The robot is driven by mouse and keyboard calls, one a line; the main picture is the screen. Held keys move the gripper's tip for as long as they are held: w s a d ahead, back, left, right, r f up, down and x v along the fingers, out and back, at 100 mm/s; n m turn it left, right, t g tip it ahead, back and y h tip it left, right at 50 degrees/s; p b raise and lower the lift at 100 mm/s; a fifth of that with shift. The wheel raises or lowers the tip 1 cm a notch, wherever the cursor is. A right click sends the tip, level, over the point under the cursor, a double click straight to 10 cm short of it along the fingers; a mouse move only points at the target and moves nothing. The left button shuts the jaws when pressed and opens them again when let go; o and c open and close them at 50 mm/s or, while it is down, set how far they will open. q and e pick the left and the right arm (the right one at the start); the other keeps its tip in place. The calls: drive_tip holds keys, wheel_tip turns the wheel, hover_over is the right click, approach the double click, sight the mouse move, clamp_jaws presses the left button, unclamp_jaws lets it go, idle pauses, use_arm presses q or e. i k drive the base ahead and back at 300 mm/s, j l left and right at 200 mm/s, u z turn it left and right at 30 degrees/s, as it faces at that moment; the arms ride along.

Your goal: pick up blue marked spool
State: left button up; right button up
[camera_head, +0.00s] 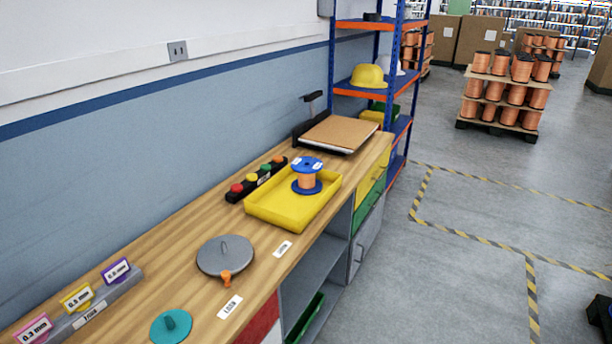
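The blue marked spool (307,180) has blue flanges and copper-coloured wire, with small white labels on its top flange. It stands upright in the yellow tray (262,216) on the wooden workbench, towards the tray's far end. Neither of my grippers can be made out as a gripper in the head view. A dark part at the lower right edge cannot be identified.
On the bench (190,255) are a grey round lidded disc (224,255), a teal disc (171,326), a button strip (257,178), a label holder (85,305) and a board on a scale-like device (340,134). A shelf rack (372,90) stands behind. Open floor lies right.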

sight(307, 167)
drive_tip(key=i+l+u, duration=0.15)
drive_tip(key=u, duration=0.8)
drive_tip(key=i+l+u, duration=0.15)
drive_tip(key=l+u, duration=0.3)
drive_tip(key=l, duration=0.35)
drive_tip(key=l+u, duration=0.45)
drive_tip(key=l, duration=0.35)
drive_tip(key=i+l, duration=0.1)
drive_tip(key=l, duration=0.35)
drive_tip(key=i+l, duration=0.1)
drive_tip(key=l, duration=0.35)
drive_tip(key=i+l+u, duration=0.1)
drive_tip(key=l, duration=0.35)
drive_tip(key=i+l, duration=0.1)
drive_tip(key=l, duration=0.35)
drive_tip(key=i+l, duration=0.1)
drive_tip(key=l, duration=0.4)
